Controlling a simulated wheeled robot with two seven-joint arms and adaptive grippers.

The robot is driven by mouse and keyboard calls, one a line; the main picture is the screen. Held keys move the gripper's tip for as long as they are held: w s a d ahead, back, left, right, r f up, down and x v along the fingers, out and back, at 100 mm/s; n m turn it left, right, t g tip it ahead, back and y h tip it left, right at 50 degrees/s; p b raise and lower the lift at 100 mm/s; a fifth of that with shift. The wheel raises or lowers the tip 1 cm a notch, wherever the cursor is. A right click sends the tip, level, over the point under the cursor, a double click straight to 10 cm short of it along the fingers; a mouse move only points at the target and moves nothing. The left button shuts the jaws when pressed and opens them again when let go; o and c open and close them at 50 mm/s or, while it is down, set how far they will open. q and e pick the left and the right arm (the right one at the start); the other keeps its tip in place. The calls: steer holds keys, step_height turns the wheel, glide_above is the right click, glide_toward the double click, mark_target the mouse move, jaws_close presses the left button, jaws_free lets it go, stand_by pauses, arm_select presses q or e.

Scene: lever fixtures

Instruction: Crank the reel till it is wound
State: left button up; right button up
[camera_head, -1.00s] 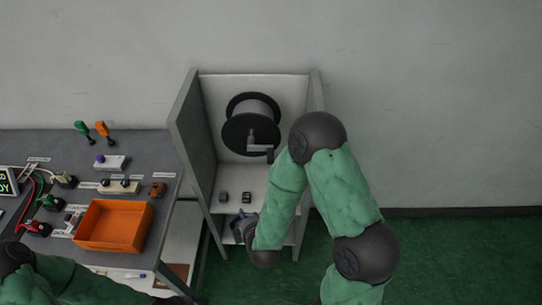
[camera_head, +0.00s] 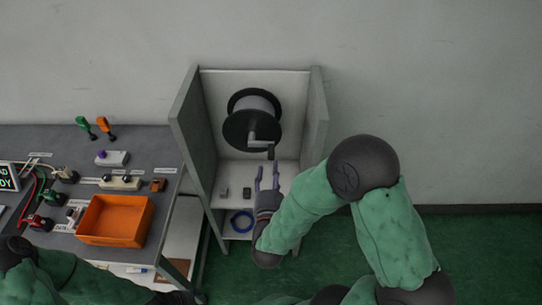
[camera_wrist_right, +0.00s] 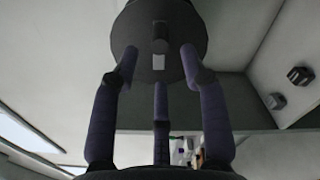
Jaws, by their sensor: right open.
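The reel (camera_head: 236,130) is a black-flanged spool with a pale core, mounted in a grey open-fronted stand. Its grey crank arm (camera_head: 258,142) points right, with a dark handle (camera_head: 271,153) hanging at the end. My right gripper (camera_head: 267,170) is open just below the handle, fingers pointing up at it, with no clear contact. In the right wrist view, the dark reel flange (camera_wrist_right: 140,62) lies beyond the spread fingertips (camera_wrist_right: 159,62). My left arm shows at the lower left; its gripper is out of view.
The stand's left wall (camera_head: 190,130) and right wall (camera_head: 317,125) flank the reel. Small dark blocks (camera_head: 247,193) sit on its shelf, and a blue coil (camera_head: 242,221) lies below. A workbench with an orange tray (camera_head: 116,239) stands left. Floor at right is clear.

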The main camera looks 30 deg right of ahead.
mark_target(271, 155)
steer(key=b+x, duration=0.1)
steer(key=x, duration=0.6)
steer(key=shift+w+b, duration=0.2)
steer(key=shift+b, duration=0.15)
jaws_close()
